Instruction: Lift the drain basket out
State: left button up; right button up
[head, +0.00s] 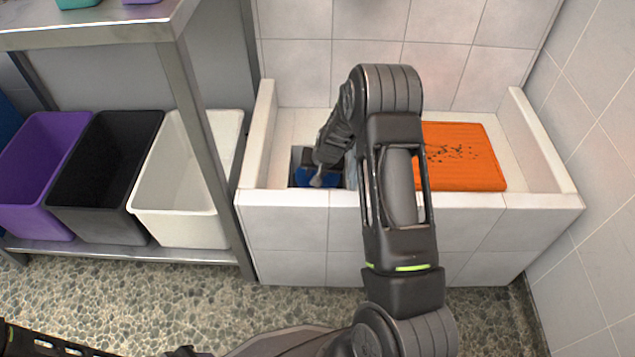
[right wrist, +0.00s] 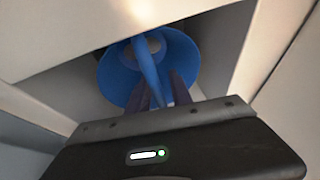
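The blue drain basket (head: 301,176) sits in a square drain well at the left end of the tiled wash basin. In the right wrist view the basket (right wrist: 117,75) is a round blue bowl with a blue upright handle (right wrist: 150,70) rising towards the camera. My right gripper (head: 317,178) reaches down into the well. In the wrist view its two dark fingers (right wrist: 160,90) stand on either side of the handle; whether they press on it is unclear. My arm hides part of the well.
The tiled basin (head: 470,215) has raised walls at left and right. An orange mat (head: 465,160) with dark specks lies on its right part. A metal rack (head: 185,100) at left holds a purple bin (head: 35,165), a black bin (head: 105,175) and a white bin (head: 180,215).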

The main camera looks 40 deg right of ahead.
grip_shut()
jog(key=shift+r, duration=0.1)
dwell(0.4)
notch_tip(320, 180, up, 10)
jog(key=p, duration=0.4)
dwell(0.5)
